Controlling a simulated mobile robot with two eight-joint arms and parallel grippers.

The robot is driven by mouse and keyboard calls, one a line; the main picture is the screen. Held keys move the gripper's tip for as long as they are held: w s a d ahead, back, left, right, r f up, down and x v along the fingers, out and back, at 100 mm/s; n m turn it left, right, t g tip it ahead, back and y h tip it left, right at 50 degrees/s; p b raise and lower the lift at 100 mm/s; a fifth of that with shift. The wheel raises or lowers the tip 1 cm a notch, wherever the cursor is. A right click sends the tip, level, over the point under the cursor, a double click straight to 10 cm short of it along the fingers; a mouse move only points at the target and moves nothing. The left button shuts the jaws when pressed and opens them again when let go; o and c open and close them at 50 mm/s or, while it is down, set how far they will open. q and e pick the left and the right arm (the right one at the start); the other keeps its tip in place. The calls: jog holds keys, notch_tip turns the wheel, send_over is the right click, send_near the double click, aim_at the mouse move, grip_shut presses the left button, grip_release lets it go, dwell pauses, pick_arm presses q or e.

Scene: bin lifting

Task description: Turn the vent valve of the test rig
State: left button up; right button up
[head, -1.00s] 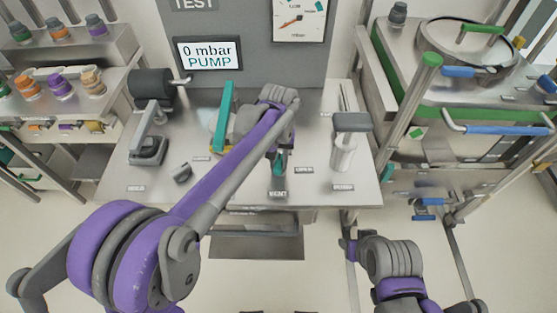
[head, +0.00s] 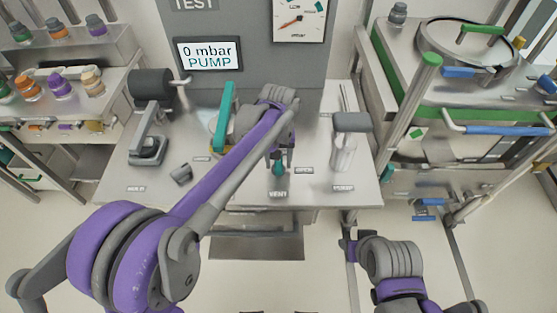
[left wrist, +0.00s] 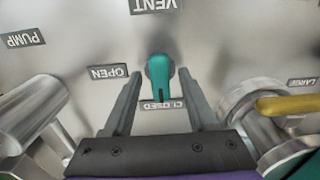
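The vent valve has a teal handle (left wrist: 160,78) in the left wrist view, lying between an OPEN label (left wrist: 108,72) and a CLOSED label (left wrist: 162,104). The handle's narrow end points at CLOSED. In the head view the valve (head: 279,169) shows as a small teal piece above the VENT label (head: 278,194). My left gripper (left wrist: 159,76) is open, with one finger on each side of the handle and visible gaps to both. It also shows in the head view (head: 279,156). My right arm is low at the right; its finger opening cannot be made out.
A display (head: 209,54) reads 0 mbar PUMP, beside a dial gauge (head: 299,20). A teal lever (head: 223,117) stands left of my left wrist. A grey-topped metal post (head: 352,124) stands to the right, by the PUMP label. A green-edged cart (head: 470,105) stands at right.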

aim_at(278, 163)
pick_arm(q)
notch_tip(278, 163, up, 11)
jog(key=shift+p, duration=0.35)
dwell(0.3)
jog(key=shift+a+f, duration=0.1)
dwell(0.3)
jog(key=s+a+t, duration=0.2)
jog(key=s+a, duration=0.7)
jog(key=a, duration=0.1)
jog(key=s+a+f+t, duration=0.1)
jog(key=s+a+f, duration=0.2)
jog(key=s, duration=0.4)
jog(key=s+a+f+t+p, duration=0.1)
jog(key=s+a+f+t, duration=0.1)
jog(key=s+a+f, duration=0.2)
jog(key=s+f, duration=0.2)
jog(key=s, duration=0.1)
